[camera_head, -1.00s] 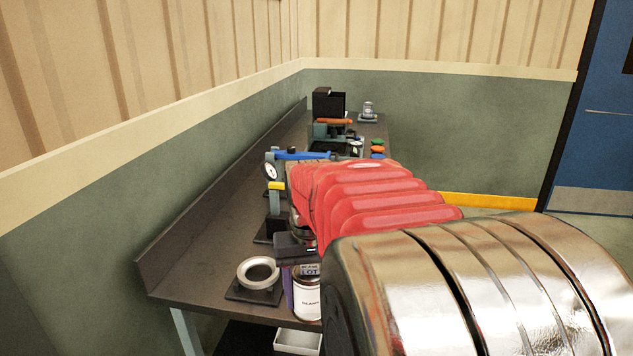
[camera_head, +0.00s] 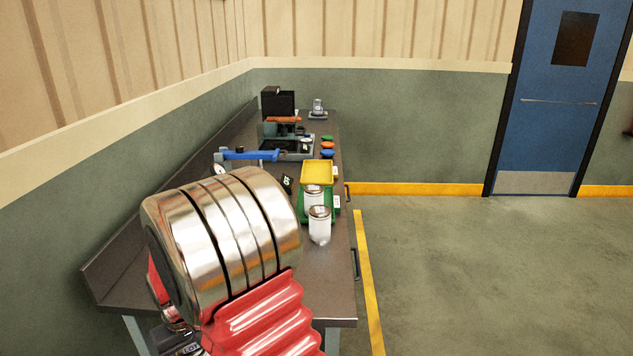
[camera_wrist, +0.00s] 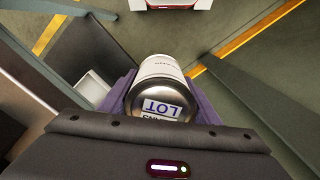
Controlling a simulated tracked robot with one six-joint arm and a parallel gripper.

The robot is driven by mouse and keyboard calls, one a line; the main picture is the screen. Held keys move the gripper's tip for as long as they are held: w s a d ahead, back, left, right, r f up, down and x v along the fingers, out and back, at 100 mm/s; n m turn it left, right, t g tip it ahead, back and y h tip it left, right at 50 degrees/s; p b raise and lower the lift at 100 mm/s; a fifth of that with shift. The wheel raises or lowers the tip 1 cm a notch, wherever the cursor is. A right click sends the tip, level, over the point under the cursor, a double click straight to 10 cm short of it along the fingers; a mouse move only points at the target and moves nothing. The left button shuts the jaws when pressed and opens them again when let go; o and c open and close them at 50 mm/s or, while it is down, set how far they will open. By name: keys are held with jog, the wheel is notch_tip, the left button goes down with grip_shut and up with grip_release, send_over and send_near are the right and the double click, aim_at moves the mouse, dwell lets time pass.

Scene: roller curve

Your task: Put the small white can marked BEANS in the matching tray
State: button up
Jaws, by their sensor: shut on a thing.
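A white can with a metal lid (camera_wrist: 158,70) is between the purple fingers of my gripper (camera_wrist: 163,95) in the wrist view. My gripper is shut on it, above the floor. A sticker on the lid reads LOT; the small print on the side is too small to read. In the head view my arm hides most of the gripper and can. A green tray (camera_head: 304,218) and a yellow tray (camera_head: 317,170) are on the bench. One white can (camera_head: 313,197) is at the green tray; another (camera_head: 319,228) stands in front of it. The tray cards are unreadable.
The grey bench (camera_head: 315,275) runs along the left wall. A blue-handled device (camera_head: 250,154), a black box (camera_head: 278,103) and several coloured pieces are further back. The floor right of the bench is clear.

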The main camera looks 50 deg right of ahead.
jog(key=w+a+f+n, duration=0.2)
jog(key=w+a+f, duration=0.2)
jog(key=f, duration=0.5)
jog(key=a, duration=0.2)
jog(key=shift+a, duration=0.35)
